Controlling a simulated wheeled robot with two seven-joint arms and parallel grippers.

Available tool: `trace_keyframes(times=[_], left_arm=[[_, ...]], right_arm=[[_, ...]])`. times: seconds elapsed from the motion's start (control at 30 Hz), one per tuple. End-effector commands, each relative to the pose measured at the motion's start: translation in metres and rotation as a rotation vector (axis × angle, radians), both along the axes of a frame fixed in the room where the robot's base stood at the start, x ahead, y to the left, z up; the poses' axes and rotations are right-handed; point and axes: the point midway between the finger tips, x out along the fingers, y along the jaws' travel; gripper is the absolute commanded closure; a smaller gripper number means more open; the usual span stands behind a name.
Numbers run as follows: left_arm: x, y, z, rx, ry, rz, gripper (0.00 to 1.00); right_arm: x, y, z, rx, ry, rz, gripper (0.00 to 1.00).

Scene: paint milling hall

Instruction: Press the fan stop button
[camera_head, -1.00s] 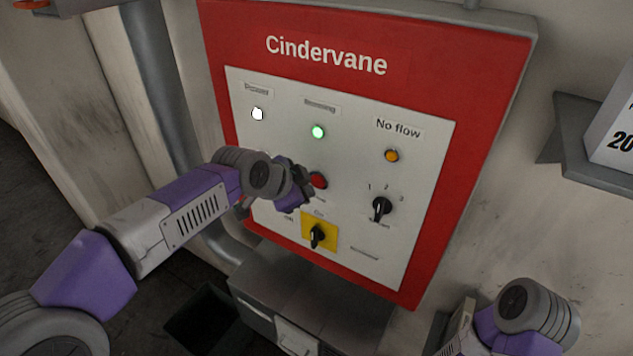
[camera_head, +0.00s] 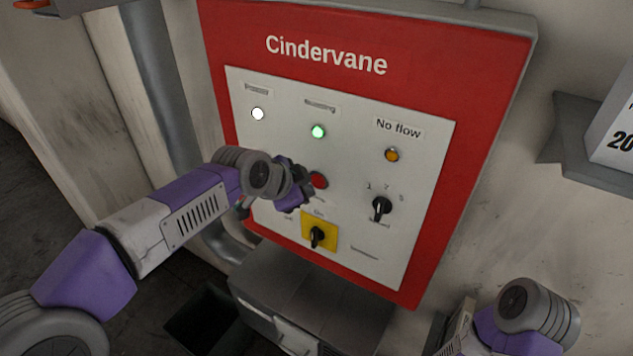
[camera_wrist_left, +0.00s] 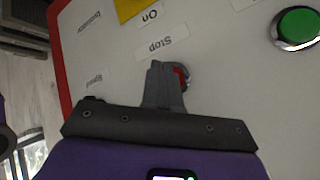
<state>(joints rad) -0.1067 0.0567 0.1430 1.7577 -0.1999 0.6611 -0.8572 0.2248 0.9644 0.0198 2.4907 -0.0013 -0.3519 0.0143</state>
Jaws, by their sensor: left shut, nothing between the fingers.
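The red stop button (camera_head: 319,180) is on the white face of the Cindervane panel (camera_head: 430,190). In the left wrist view the red button (camera_wrist_left: 182,76) sits beside a label reading Stop and is partly covered by my fingers. My left gripper (camera_head: 304,188) is shut and empty, with its tips right in front of the button's edge. The fingertips (camera_wrist_left: 163,68) overlap the button in the wrist view; I cannot tell whether they touch it. My right arm shows at the lower right, but its gripper is out of view.
A green button (camera_wrist_left: 298,26) is on the same panel. A green lamp (camera_head: 318,132) is lit above the stop button. A black selector (camera_head: 381,208) and a yellow-backed switch (camera_head: 317,237) are close by. A grey box (camera_head: 300,290) juts out below the panel.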

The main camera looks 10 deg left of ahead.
Motion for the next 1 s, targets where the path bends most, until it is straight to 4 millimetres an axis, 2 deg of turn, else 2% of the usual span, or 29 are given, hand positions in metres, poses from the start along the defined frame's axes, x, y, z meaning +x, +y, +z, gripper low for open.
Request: trace_keyframes(times=[1.0], left_arm=[[0.0081,-0.0030,0.0002,0.000,0.000,0.000,1.00]], right_arm=[[0.0000,0.0000,0.0026,0.000,0.000,0.000,0.57]])
